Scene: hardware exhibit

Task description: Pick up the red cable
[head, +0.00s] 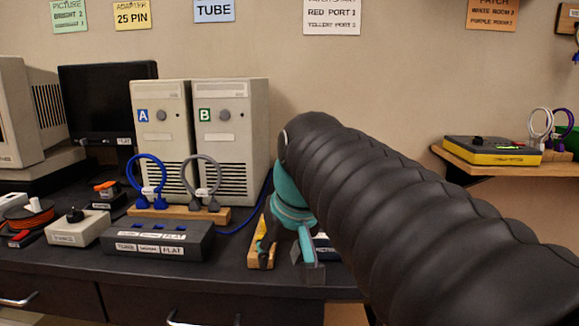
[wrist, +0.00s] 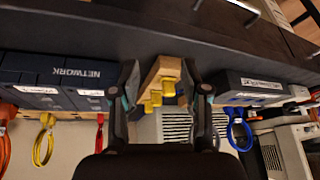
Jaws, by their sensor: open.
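My gripper (head: 289,262) is open and points down at the table's front, its fingers on either side of a wooden block. In the wrist view the open gripper (wrist: 163,78) has the wooden block (wrist: 153,68) with yellow plugs (wrist: 169,88) between its fingers; I cannot tell whether they touch it. A thin red strip, perhaps the red cable (wrist: 99,134), shows left of the gripper in the wrist view, below the box marked NETWORK, partly hidden by my gripper. In the head view my arm hides that area.
The dark NETWORK box (wrist: 60,78), a yellow cable (wrist: 43,140) and an orange cable (wrist: 5,145) are left in the wrist view. Blue (head: 148,170) and grey (head: 203,175) cable loops stand before two computer towers. A dark switch box (head: 160,240) sits near the table edge.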

